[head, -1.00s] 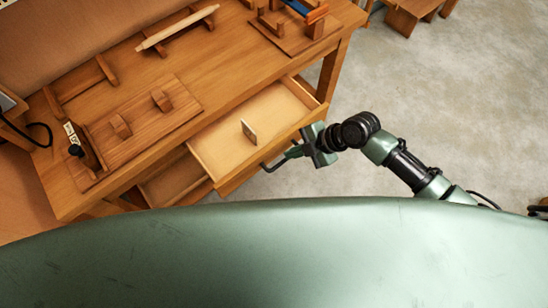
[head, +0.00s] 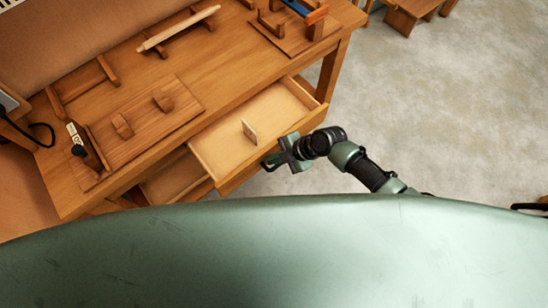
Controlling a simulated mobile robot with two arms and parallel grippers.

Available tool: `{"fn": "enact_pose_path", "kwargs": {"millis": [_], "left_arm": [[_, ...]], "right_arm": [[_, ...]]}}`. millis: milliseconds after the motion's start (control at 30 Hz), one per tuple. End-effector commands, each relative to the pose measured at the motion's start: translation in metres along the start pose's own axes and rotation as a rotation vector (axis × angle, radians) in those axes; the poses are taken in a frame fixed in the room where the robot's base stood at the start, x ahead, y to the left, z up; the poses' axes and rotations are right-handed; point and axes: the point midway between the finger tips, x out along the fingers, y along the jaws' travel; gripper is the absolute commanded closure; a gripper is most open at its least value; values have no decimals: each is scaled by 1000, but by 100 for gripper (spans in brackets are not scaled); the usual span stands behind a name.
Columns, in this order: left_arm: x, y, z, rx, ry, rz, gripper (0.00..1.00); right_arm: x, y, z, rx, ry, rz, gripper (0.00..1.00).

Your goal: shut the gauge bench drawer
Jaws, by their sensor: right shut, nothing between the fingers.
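The wooden bench (head: 222,85) stands on the left, with a drawer (head: 218,148) pulled out from under its top. The drawer is open and shows a pale floor with a small upright wooden piece (head: 249,131) in it. My right gripper (head: 270,163) is shut and empty. It is close by the drawer's front, right of its middle. I cannot tell whether its fingertips touch the front. My left gripper is not in view.
A second, lower drawer or shelf (head: 172,178) shows under the bench at left. Wooden fixtures (head: 122,126) and a pale rod (head: 180,28) are on the bench top. My green body covers the lower picture.

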Motion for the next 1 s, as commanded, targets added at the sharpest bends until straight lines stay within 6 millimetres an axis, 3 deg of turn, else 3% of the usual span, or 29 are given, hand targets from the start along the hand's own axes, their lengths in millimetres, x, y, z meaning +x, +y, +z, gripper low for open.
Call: {"fn": "enact_pose_path", "kwargs": {"millis": [267, 700, 1000], "left_arm": [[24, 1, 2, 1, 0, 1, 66], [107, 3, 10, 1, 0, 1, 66], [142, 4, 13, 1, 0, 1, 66]], "right_arm": [[16, 20, 2, -4, 2, 3, 100], [63, 102, 3, -4, 0, 4, 100], [79, 141, 1, -2, 1, 2, 100]]}}
